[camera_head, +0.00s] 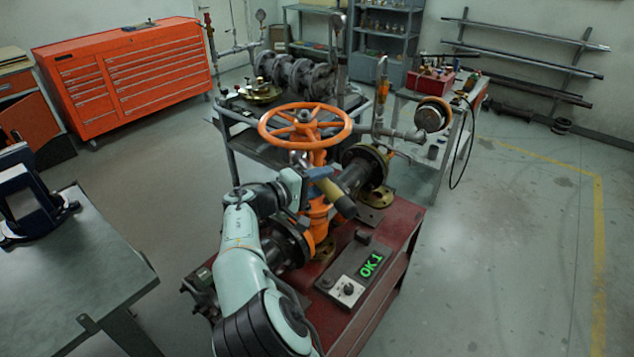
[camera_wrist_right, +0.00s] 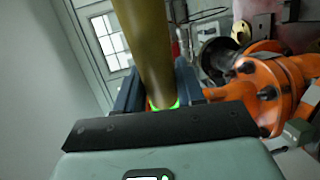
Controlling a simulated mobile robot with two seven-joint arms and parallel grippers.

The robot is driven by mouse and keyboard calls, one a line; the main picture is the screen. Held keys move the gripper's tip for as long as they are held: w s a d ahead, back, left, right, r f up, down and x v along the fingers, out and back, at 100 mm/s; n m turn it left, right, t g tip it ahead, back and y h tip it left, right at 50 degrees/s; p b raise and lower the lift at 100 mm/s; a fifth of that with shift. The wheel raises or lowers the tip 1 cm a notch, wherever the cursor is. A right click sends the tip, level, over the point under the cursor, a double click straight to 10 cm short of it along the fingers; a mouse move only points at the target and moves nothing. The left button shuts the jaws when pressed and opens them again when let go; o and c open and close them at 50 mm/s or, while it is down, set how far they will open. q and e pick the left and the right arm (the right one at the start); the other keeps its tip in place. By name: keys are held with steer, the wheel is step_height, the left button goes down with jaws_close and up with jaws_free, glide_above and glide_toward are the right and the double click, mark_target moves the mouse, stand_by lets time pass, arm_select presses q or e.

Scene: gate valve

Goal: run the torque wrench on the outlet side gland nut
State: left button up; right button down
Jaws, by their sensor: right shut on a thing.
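The orange gate valve has a round handwheel (camera_head: 304,122) on top and an orange body (camera_head: 318,222) on a red cart. My right gripper (camera_head: 318,173) is beside the stem, below the handwheel. It is shut on an olive-yellow cylindrical tool, apparently the torque wrench (camera_head: 336,197), which slants down to the right. In the wrist view the tool (camera_wrist_right: 153,45) stands between the blue fingers (camera_wrist_right: 157,85), with a green glow at its near end. The orange valve flange (camera_wrist_right: 265,88) is to its right. The gland nuts and the wrench's working end cannot be made out. My left gripper is not in view.
Flanged pipe (camera_head: 365,172) runs behind the valve. A table (camera_head: 70,262) stands at left; a trolley and bench stand behind. The right floor is clear.

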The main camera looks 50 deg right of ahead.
mark_target(338, 207)
steer(key=shift+s+a+b, duration=0.3)
steer(key=shift+s+b, duration=0.45)
steer(key=shift+s, duration=0.25)
steer(key=shift+s+a+b, duration=0.3)
steer(key=shift+s+b, duration=0.4)
steer(key=shift+s, duration=0.25)
steer(key=shift+s+a+b, duration=0.25)
steer(key=shift+s+b, duration=0.05)
steer(key=shift+s, duration=0.4)
steer(key=shift+s+a+b, duration=0.2)
steer(key=shift+s+b, duration=0.05)
steer(key=shift+s, duration=0.4)
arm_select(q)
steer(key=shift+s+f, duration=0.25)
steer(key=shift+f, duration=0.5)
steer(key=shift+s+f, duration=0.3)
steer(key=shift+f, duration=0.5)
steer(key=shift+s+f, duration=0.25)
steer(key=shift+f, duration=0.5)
arm_select(e)
steer(key=shift+s+a, duration=0.2)
steer(key=shift+s, duration=0.5)
steer(key=shift+s+a, duration=0.2)
steer(key=shift+s, duration=0.45)
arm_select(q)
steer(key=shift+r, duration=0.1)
arm_select(e)
steer(key=shift+r, duration=0.15)
